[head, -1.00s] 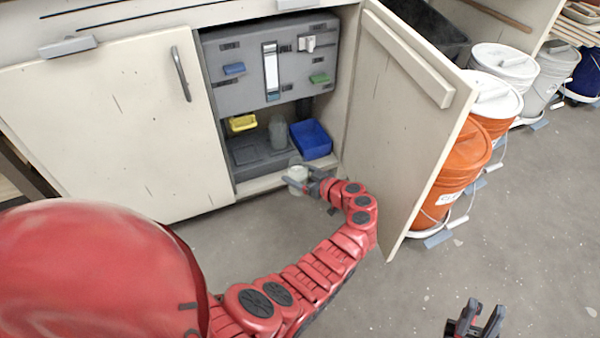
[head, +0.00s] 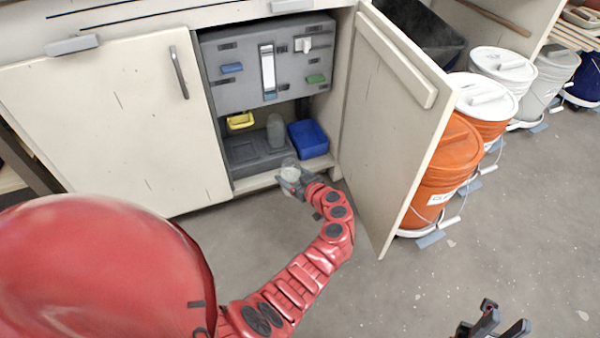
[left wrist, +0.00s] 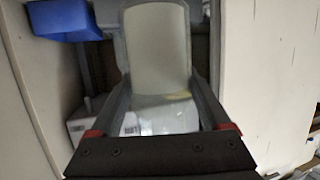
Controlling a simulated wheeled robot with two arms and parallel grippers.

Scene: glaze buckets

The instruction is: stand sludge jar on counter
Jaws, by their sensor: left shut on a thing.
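My left gripper (head: 290,184) is shut on a clear jar (head: 289,172) with pale contents, taken to be the sludge jar. It holds the jar low in front of the open cabinet, off the floor. In the left wrist view the jar (left wrist: 158,48) stands between the two fingers, pale in its far part and clear near the palm. My right gripper (head: 503,316) is empty at the bottom right, its fingers apart. The counter top does not show; only drawer fronts appear at the top edge.
The open cabinet door (head: 400,130) stands just right of my left arm. Inside the cabinet are a blue bin (head: 309,139), a yellow bin (head: 240,121) and another clear jar (head: 275,131). Orange buckets (head: 447,165) line the right. The floor (head: 420,285) between is clear.

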